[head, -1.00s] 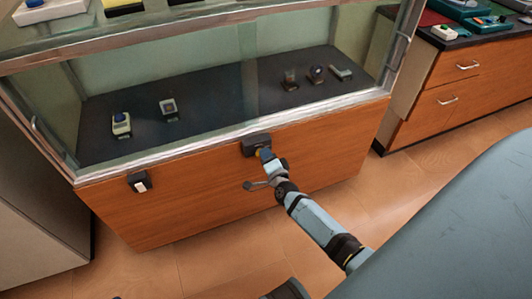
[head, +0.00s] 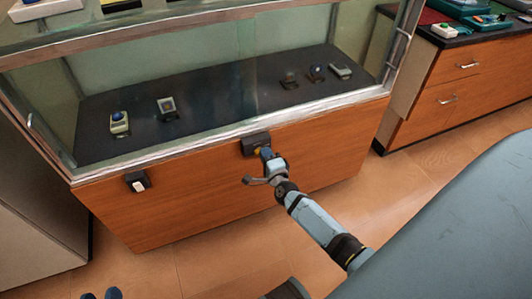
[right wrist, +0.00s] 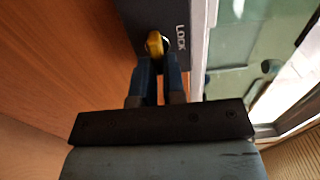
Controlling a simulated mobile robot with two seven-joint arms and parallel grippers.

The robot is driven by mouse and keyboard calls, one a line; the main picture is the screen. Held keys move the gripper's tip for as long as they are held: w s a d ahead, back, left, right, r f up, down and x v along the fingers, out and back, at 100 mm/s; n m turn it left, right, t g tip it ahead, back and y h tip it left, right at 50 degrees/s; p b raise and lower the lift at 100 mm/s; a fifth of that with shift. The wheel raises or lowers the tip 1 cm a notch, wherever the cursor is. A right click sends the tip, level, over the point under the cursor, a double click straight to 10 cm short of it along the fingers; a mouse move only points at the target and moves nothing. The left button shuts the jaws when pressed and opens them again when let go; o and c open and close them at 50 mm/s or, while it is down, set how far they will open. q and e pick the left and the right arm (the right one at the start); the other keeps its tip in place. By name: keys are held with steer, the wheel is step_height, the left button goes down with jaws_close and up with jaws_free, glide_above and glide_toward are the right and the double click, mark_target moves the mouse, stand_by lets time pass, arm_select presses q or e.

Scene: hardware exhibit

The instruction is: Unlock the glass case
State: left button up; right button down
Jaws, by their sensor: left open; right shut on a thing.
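The glass case (head: 150,155) stands on a wooden base, with a dark lock box (head: 256,143) on the front just below the glass. In the right wrist view the lock box (right wrist: 188,25) carries the word LOCK. My right gripper (head: 266,154) is shut on a yellow key (right wrist: 154,44) at the lock box. How deep the key sits is hidden, and a ring shows beside it. My left gripper (head: 113,293) is open and empty, with only its fingertips showing at the bottom left, well away from the case.
A second small dark box with a white part (head: 137,183) is on the base's left front. Several small exhibits stand on the black shelf (head: 220,115) behind the glass. A drawer cabinet (head: 455,85) stands at the right. The tiled floor (head: 200,270) before the case is clear.

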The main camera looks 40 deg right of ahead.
arm_select(q)
steer(key=shift+a+f, duration=0.1)
steer(key=shift+f, duration=0.05)
arm_select(e)
steer(key=c, duration=1.2)
jaws_free()
steer(key=shift+s, duration=0.1)
arm_select(q)
steer(key=f, duration=0.1)
steer(key=s+a+f+g+y+p, duration=0.1)
steer(key=s+a+f+g+p, duration=0.1)
steer(key=f, duration=0.1)
steer(key=shift+f+y, duration=0.1)
steer(key=shift+y, duration=0.2)
arm_select(e)
steer(key=v, duration=1.3)
steer(key=shift+s, duration=0.35)
arm_select(q)
steer(key=shift+w, duration=0.1)
